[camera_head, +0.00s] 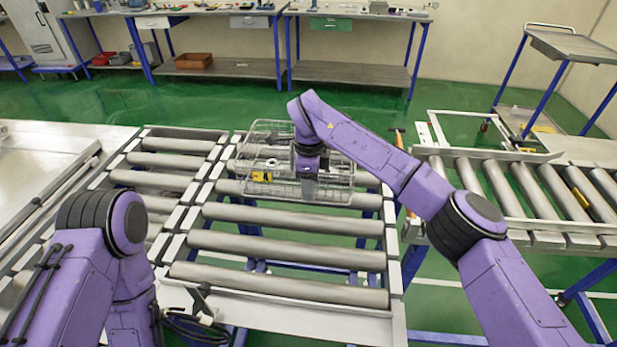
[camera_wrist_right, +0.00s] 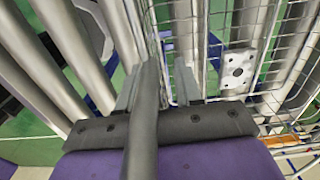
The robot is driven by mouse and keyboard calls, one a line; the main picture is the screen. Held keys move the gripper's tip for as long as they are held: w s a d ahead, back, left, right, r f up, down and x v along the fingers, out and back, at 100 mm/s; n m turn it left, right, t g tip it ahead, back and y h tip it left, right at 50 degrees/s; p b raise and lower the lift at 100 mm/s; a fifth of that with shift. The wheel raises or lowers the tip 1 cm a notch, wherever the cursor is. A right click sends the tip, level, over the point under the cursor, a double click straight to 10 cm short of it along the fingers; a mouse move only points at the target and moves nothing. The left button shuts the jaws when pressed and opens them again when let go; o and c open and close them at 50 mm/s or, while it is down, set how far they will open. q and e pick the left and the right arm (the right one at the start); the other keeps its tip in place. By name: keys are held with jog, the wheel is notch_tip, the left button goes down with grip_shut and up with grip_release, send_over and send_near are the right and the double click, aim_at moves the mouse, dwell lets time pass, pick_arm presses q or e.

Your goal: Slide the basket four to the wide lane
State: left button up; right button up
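The wire basket (camera_head: 338,190) sits on rollers at the far end of the middle lane, its left side near the rail between two lanes. A yellow tag with a dark mark (camera_head: 261,176) is on its front; I cannot read it surely. The wide lane (camera_head: 290,247) has long grey rollers, bare towards me. My right gripper (camera_head: 309,188) points down at the basket. In the right wrist view its fingers (camera_wrist_right: 160,85) stand apart, with wire mesh between and beside them; contact is unclear. My left arm is at the lower left, its gripper out of sight.
A narrower roller lane (camera_head: 165,180) lies to the left, beside a metal table (camera_head: 50,160). Another roller conveyor (camera_head: 540,190) stands at the right, beyond a gap with an orange-headed tool (camera_head: 398,140). Workbenches (camera_head: 340,72) line the back wall.

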grip_shut()
dwell(1.4)
